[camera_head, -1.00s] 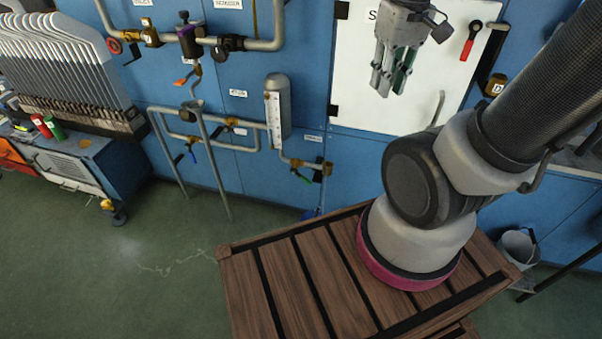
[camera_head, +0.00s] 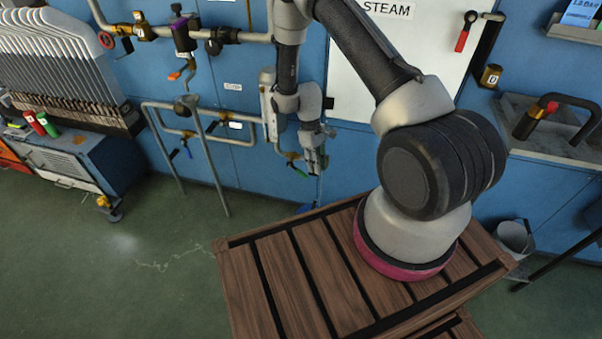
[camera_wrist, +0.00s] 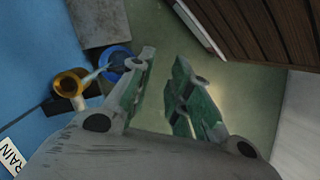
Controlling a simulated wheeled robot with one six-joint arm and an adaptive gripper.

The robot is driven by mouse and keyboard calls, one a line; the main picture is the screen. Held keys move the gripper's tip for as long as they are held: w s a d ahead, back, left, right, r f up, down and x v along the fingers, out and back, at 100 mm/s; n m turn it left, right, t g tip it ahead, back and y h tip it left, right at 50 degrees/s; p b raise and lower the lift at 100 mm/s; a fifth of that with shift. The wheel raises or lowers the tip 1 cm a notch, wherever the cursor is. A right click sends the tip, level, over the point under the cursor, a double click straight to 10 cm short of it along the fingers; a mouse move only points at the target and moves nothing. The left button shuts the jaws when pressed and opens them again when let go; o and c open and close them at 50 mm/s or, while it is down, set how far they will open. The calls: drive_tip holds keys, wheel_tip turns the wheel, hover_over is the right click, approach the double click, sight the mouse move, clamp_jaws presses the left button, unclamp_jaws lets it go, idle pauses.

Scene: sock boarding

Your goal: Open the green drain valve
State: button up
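The green valve lever (camera_head: 298,169) shows in the head view, low on the pipework at the blue wall, just left of my gripper (camera_head: 317,165). In the wrist view, a brass fitting (camera_wrist: 70,83) sits left of my gripper (camera_wrist: 162,75), above a label whose visible letters read "RAIN" (camera_wrist: 12,158). My gripper is open, with its two green-padded fingers apart and nothing visible between them. I cannot pick out the green lever in the wrist view; the left finger may hide it. Whether a finger touches the lever cannot be told.
A round blue object (camera_wrist: 116,58) lies beyond the left finger. A slatted wooden platform (camera_head: 265,280) stands in front of the wall. Other valves, including one with a blue lever (camera_head: 188,150), share the pipework. Green floor (camera_head: 130,285) is clear at the left.

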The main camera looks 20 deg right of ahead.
drive_tip(key=w+f+n+t, duration=0.15)
drive_tip(key=w+f, duration=0.25)
drive_tip(key=f, duration=0.4)
drive_tip(key=n+t, duration=0.2)
drive_tip(key=n, duration=0.1)
hover_over(301, 171)
drive_tip(key=shift+s+r, duration=0.1)
drive_tip(key=shift+s, duration=0.05)
drive_tip(key=shift+w+t, duration=0.25)
drive_tip(key=shift+n, duration=0.35)
wheel_tip(301, 171, down, 8)
drive_tip(key=shift+r, duration=0.1)
clamp_jaws()
